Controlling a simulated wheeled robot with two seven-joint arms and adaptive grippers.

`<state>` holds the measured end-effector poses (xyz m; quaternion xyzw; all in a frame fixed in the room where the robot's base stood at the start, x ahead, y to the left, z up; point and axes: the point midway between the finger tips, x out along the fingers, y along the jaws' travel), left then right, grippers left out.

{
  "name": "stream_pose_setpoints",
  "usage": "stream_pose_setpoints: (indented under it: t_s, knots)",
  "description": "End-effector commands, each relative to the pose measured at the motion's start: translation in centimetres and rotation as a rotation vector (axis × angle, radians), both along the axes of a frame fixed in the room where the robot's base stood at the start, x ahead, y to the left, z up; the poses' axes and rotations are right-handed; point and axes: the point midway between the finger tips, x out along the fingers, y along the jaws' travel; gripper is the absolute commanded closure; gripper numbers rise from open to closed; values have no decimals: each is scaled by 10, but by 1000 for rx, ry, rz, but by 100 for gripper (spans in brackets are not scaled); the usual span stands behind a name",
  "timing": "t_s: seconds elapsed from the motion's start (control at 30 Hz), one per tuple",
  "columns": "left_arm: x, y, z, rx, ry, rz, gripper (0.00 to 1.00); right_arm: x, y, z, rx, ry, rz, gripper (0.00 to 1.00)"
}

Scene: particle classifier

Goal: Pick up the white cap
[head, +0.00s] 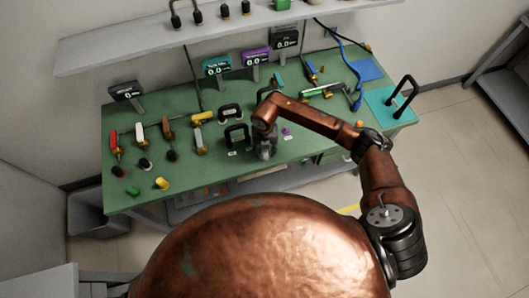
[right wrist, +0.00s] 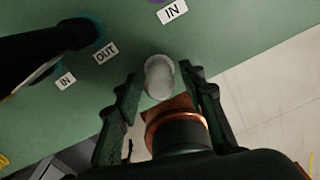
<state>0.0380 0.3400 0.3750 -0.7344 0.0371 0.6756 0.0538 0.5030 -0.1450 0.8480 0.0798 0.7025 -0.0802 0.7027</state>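The white cap (right wrist: 158,78) shows in the right wrist view as a pale, round, greyish-white piece near the green table's front edge. My right gripper (right wrist: 160,80) is open, with one finger on each side of the cap and a narrow gap showing on both sides. Whether the cap touches the table or something below it, I cannot tell. In the head view my right gripper (head: 265,150) points down at the table's front middle, and the cap is hidden there. My left gripper is not in view.
The green table (head: 215,172) holds black-handled fixtures (head: 236,136) just left of my right gripper, with valves (head: 168,128) further left. A purple cap (head: 286,132) lies to its right. A cyan plate with a black handle (head: 398,100) is at the right end. Displays stand behind.

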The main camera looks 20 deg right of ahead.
Motion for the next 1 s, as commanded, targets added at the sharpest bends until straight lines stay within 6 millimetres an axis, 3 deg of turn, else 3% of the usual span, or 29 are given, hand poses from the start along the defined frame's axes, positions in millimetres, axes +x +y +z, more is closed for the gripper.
stream_pose_setpoints:
  t_s: [0.43, 0.77, 1.0]
  knots:
    - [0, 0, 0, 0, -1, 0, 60, 0, 0, 0, 0, 0, 0, 95]
    - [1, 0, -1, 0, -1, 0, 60, 1, 0, 3, 1, -1, -1, 95]
    - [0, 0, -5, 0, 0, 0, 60, 2, 0, 28, 0, -3, 1, 95]
